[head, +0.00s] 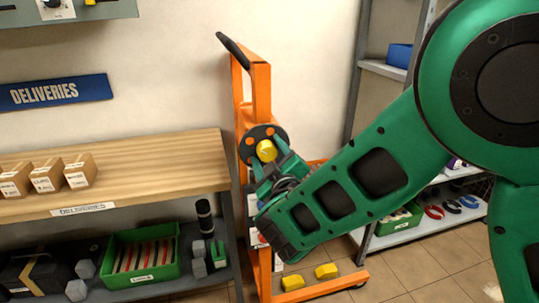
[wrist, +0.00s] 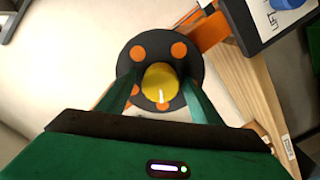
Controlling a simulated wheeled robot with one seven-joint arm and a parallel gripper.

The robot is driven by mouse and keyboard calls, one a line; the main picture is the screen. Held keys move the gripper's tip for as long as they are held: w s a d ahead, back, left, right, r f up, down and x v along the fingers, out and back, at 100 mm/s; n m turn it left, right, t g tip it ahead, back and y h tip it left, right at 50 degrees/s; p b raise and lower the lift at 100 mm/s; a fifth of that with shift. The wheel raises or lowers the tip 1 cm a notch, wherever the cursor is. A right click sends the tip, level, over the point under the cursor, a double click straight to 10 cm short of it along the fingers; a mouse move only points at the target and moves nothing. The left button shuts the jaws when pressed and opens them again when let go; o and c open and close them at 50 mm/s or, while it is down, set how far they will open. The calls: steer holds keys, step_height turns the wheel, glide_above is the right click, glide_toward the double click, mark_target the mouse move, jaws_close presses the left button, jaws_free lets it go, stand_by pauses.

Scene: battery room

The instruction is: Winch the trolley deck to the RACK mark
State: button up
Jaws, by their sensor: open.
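The orange trolley (head: 262,90) stands between the bench and the grey shelving, with a black handle at its top. On its upright is a black round winch wheel (head: 250,142) with orange spots and a yellow centre knob (head: 266,151). The wheel also shows in the wrist view (wrist: 180,50), with the yellow knob (wrist: 159,83) bearing a white line. My gripper (head: 268,160) is open, its two green fingers (wrist: 160,85) on either side of the yellow knob. I cannot tell whether they touch it. My arm hides much of the trolley, and the deck and RACK mark cannot be made out.
A wooden bench (head: 140,170) labelled DELIVERIES holds several small boxes (head: 45,177). A green crate (head: 141,254) is on its lower shelf. Grey shelving (head: 385,70) stands at the right. Yellow blocks (head: 326,271) sit on the trolley's orange base. Tiled floor (head: 415,275) shows at lower right.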

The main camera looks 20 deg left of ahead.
steer(key=shift+c, duration=0.7)
steer(key=c, duration=0.9)
steer(key=shift+n, duration=2.7)
steer(key=o, duration=1)
steer(key=shift+o, duration=0.2)
